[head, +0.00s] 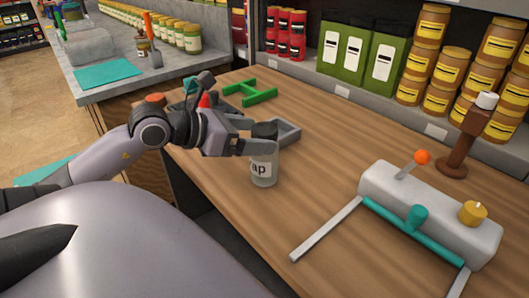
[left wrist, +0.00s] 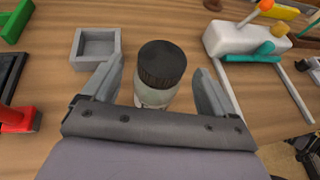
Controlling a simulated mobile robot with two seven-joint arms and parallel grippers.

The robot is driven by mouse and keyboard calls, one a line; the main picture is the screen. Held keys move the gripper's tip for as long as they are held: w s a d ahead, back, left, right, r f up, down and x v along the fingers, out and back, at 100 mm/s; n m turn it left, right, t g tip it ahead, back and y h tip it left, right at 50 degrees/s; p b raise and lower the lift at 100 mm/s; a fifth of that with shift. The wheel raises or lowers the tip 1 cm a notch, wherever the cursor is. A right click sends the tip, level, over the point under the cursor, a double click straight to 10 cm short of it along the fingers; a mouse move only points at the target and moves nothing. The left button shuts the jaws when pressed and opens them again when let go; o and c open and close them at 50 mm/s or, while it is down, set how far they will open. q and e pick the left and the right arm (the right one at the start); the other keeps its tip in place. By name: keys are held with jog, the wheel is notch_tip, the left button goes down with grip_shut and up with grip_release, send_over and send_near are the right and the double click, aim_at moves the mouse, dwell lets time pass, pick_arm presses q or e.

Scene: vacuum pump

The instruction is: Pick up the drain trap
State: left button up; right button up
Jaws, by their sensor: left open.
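The drain trap (head: 264,171) is a clear jar with a black lid and a white label whose visible letters end in "ap". It stands upright on the wooden bench. My left gripper (head: 258,147) is open at the jar's upper part and hides some of it in the head view. In the left wrist view the trap (left wrist: 158,66) stands between the two open fingers of my left gripper (left wrist: 160,80), with gaps visible on both sides. My right gripper is not in view.
A small grey open box (head: 285,133) stands close behind the trap. A green frame (head: 250,92) lies farther back. A white pump block (head: 430,212) with teal and orange parts stands at the right. Shelved goods line the back. Bench between trap and pump is mostly clear.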

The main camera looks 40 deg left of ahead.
pick_arm(q)
jog(key=shift+x, duration=1.6)
jog(key=shift+r, duration=0.1)
jog(key=c, duration=1.6)
